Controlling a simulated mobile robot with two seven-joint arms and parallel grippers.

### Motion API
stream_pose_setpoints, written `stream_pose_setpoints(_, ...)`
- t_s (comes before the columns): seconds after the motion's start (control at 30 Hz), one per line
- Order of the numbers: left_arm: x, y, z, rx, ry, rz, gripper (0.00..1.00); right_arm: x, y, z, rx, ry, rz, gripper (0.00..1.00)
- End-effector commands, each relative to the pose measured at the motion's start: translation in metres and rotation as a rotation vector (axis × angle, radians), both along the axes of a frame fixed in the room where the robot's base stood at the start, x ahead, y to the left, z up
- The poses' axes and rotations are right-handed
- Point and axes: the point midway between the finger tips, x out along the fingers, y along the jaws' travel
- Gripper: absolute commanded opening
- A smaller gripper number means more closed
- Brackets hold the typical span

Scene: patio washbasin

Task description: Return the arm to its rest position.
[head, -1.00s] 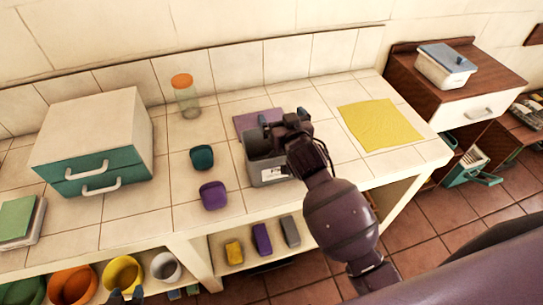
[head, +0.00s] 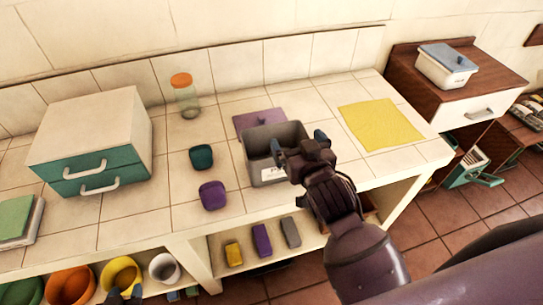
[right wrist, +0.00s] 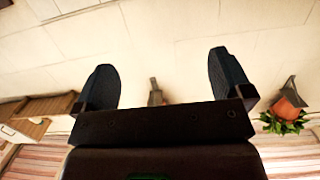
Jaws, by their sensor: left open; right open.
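My right gripper (head: 299,142) is open and empty. It is over the right side of a grey bin (head: 263,175) on the tiled counter, and its arm comes in from the lower right. In the right wrist view the two fingers (right wrist: 165,80) stand wide apart with nothing gripped between them. My left gripper (head: 126,294) shows only as dark fingertips at the bottom edge, open, in front of the lower shelf with bowls.
Coloured bowls (head: 72,285) sit below. A wooden cabinet (head: 480,75) stands right.

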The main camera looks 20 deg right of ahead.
Motion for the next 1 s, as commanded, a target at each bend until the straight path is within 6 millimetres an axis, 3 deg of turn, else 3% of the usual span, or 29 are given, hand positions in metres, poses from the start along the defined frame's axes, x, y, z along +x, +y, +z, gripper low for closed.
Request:
stream_pose_setpoints(0.57,-0.001,0.0,-0.004,0.001,0.009,0.0,0.43,0.002,0.004,-0.003,-0.049,-0.023,0.041,0.97)
stream_pose_setpoints(0.77,0.001,0.001,-0.006,0.003,0.003,-0.001,0.43,-0.022,-0.024,-0.076,-0.087,0.068,0.065,0.97)
stream_pose_setpoints(1.0,0.004,0.0,-0.007,0.002,-0.011,-0.003,0.43,-0.09,-0.073,-0.172,-0.088,0.25,0.027,0.97)
